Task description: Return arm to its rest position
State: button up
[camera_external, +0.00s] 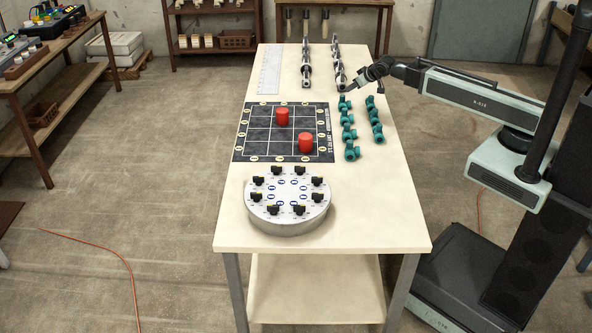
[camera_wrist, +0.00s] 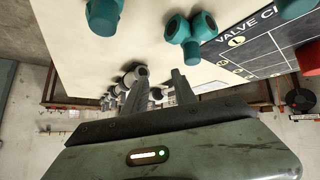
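My gripper (camera_external: 352,84) is at the end of my arm, which reaches in from the right over the far right part of the table. In the wrist view my gripper (camera_wrist: 158,82) has its two grey fingers apart, with nothing visible between them. In the external view it is close to the near end of the right row of grey metal fittings (camera_external: 338,66). These fittings also show beyond the fingers in the wrist view (camera_wrist: 134,74); I cannot tell whether a finger touches them.
Several teal fittings (camera_external: 349,134) stand in two rows just nearer on the table (camera_external: 375,210). A dark grid mat (camera_external: 262,137) holds two red pieces (camera_external: 305,142). A round grey disc with black valves (camera_external: 288,222) sits at the near end. The table's near right is bare.

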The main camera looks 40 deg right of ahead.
jog(key=s+d, duration=0.1)
jog(key=d, duration=0.4)
jog(key=s+d+m+g, duration=0.1)
jog(key=s+d, duration=0.1)
jog(key=d, duration=0.4)
jog(key=s+d+f+m+g+h+p, duration=0.1)
jog(key=s+d, duration=0.1)
jog(key=d, duration=0.4)
jog(key=s+d+f+m+g+p, duration=0.1)
jog(key=s+d+f+g, duration=0.15)
jog(key=s+d, duration=0.4)
jog(key=s+a+n+g+y, duration=0.1)
jog(key=s+a, duration=0.4)
jog(key=a, duration=0.5)
jog(key=s+a+n+g+y, duration=0.1)
jog(key=s+a+g, duration=0.2)
jog(key=a, duration=0.7)
jog(key=shift+s+a+f+n+g+y+p, duration=0.15)
jog(key=shift+s+f+n+g+y+p, duration=0.2)
jog(key=shift+s, duration=0.5)
